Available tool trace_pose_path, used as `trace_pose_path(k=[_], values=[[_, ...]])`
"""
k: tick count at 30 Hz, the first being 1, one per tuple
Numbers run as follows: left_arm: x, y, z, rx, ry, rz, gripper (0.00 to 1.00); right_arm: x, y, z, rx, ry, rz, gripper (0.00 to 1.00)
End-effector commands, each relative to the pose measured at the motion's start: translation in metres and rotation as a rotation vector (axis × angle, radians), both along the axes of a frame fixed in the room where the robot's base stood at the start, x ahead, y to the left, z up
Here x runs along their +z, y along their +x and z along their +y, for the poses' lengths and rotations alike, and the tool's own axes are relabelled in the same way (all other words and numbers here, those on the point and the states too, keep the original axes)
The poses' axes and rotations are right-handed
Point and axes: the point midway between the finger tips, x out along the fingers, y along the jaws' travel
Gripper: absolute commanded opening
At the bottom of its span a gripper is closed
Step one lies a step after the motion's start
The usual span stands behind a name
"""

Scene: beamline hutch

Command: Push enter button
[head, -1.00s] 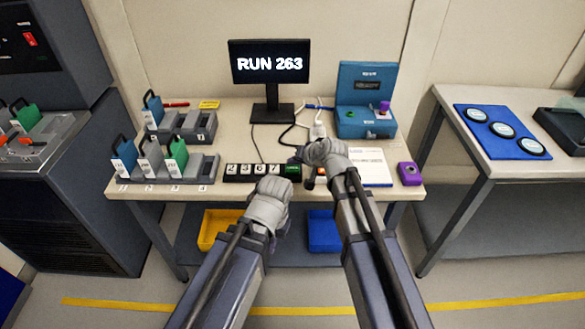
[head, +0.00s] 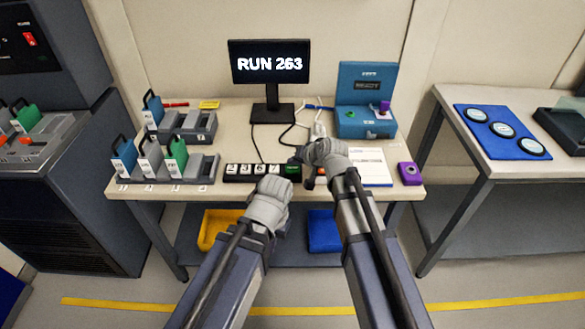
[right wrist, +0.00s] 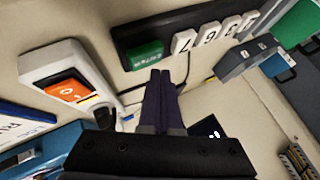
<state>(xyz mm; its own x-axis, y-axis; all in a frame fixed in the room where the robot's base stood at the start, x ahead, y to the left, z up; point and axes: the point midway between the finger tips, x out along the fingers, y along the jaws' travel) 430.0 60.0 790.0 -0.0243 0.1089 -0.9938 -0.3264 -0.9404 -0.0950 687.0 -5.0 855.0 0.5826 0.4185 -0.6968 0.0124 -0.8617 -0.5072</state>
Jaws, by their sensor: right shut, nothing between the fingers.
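The green enter button (head: 293,170) is at the right end of a black key strip (head: 230,178) near the front of the table. In the right wrist view the green button (right wrist: 144,55) lies just beyond my fingertips. My right gripper (head: 301,157) is shut and empty, with its fingers above and close to the button. Its closed dark fingers show in the right wrist view (right wrist: 160,73); I cannot tell whether they touch the button. My left gripper (head: 275,180) is low in front of the key strip; its fingers are hidden.
White number keys (right wrist: 210,34) sit beside the button. A white box with an orange switch (right wrist: 70,90) stands on the button's other side, close to my right fingers. Cables run behind. A monitor (head: 270,62) reads RUN 263. A blue instrument (head: 363,98) stands at back right.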

Motion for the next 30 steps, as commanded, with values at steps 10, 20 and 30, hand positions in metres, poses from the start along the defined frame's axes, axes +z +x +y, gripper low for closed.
trace_pose_path(k=[10, 20, 30], values=[[-0.006, 0.0, 0.0, 0.0, 0.0, 0.0, 0.0, -0.006, 0.0, 0.0, 0.0, 0.0, 0.0, 0.0], [-0.008, 0.0, 0.0, 0.0, 0.0, 0.0, 0.0, -0.008, 0.0, 0.0, 0.0, 0.0, 0.0, 0.0], [-0.01, 0.0, 0.0, 0.0, 0.0, 0.0, 0.0, -0.01, 0.0, 0.0, 0.0, 0.0, 0.0, 0.0]])
